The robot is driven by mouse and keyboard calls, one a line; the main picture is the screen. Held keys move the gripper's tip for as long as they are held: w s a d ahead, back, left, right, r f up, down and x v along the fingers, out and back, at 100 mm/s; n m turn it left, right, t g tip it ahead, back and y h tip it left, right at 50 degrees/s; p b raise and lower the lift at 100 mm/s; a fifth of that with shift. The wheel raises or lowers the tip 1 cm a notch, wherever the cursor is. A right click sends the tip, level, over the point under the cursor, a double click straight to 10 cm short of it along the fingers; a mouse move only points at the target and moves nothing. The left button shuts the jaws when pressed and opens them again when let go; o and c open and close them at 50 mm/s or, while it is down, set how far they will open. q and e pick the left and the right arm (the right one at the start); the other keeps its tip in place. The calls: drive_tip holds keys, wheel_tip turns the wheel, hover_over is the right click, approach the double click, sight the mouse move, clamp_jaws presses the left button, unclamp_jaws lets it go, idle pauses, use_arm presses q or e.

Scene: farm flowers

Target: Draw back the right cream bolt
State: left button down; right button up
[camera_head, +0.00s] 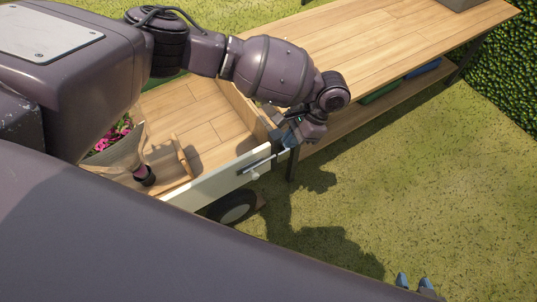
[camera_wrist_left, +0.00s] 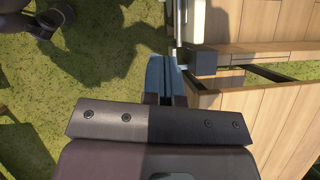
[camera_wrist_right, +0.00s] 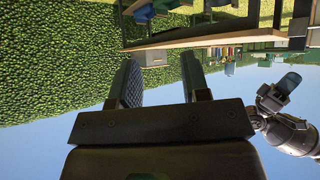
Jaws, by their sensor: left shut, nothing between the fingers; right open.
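A cream end board (camera_head: 215,182) closes the near side of the wooden cart. Near its right end is a grey bolt bar (camera_head: 259,163) with a small pale knob (camera_head: 255,176) below it. My left gripper (camera_head: 287,137) is shut and empty at the cart's right corner, close to the bar's end. In the left wrist view its blue fingers (camera_wrist_left: 164,72) are together beside a dark block (camera_wrist_left: 205,62) and the pale board edge (camera_wrist_left: 195,20). I cannot tell whether they touch. My right gripper (camera_head: 414,283) is open and empty, low over the grass, away from the cart.
The cart bed (camera_head: 205,112) holds a wrapped bunch of pink flowers (camera_head: 118,148) and a wooden handle (camera_head: 181,156). A wheel (camera_head: 233,212) sits below the board. A long wooden table (camera_head: 400,40) stands behind the cart. Grass at right is open, with a hedge (camera_head: 510,75) beyond.

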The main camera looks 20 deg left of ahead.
sight(258, 175)
use_arm(q)
drive_tip(key=shift+s+a+r+b+x, duration=0.15)
drive_tip(key=shift+b+x, duration=0.2)
drive_tip(key=shift+x, duration=1.95)
drive_tip(key=shift+s+a+r+b+x, duration=0.15)
drive_tip(key=shift+b+x, duration=0.25)
drive_tip(key=shift+x, duration=1.85)
drive_tip(key=shift+s+a+b+x, duration=0.1)
drive_tip(key=shift+a+b+x, duration=0.2)
drive_tip(key=shift+x, duration=2)
drive_tip(key=shift+w+d, duration=0.1)
